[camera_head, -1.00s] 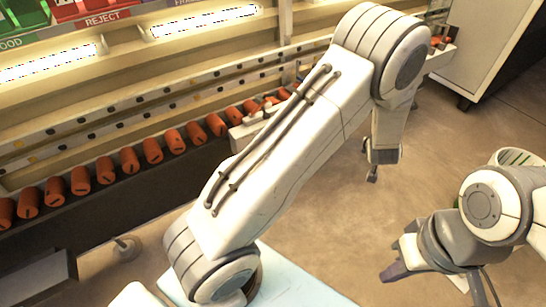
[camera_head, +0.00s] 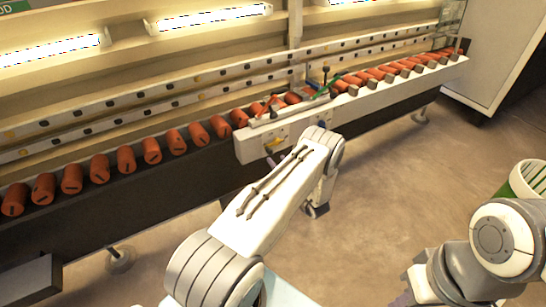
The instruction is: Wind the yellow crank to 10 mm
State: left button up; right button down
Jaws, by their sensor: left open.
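The yellow crank (camera_head: 272,146) is on the front of the pale housing (camera_head: 250,141) at the middle of the conveyor line. My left gripper (camera_head: 280,159) is just below and right of the crank, mostly hidden behind my own forearm. Its purplish fingertips show close to the crank and it is open; I cannot tell whether it touches. A scale or 10 mm mark is too small to read. My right gripper (camera_head: 403,298) is low at the bottom edge, away from the crank, its fingers partly cut off.
A row of orange cylinders (camera_head: 152,150) lies along the line to the left, and more orange cylinders (camera_head: 385,73) run to the right. A green and white bin (camera_head: 530,180) stands at the right. The floor in front right of the line is clear.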

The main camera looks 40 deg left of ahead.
aim_at(271, 153)
pick_arm(q)
jog(key=shift+x, duration=2.4)
jog(key=shift+c, duration=0.3)
grip_shut()
jog(key=shift+f+b, duration=0.15)
jog(key=shift+b, duration=0.2)
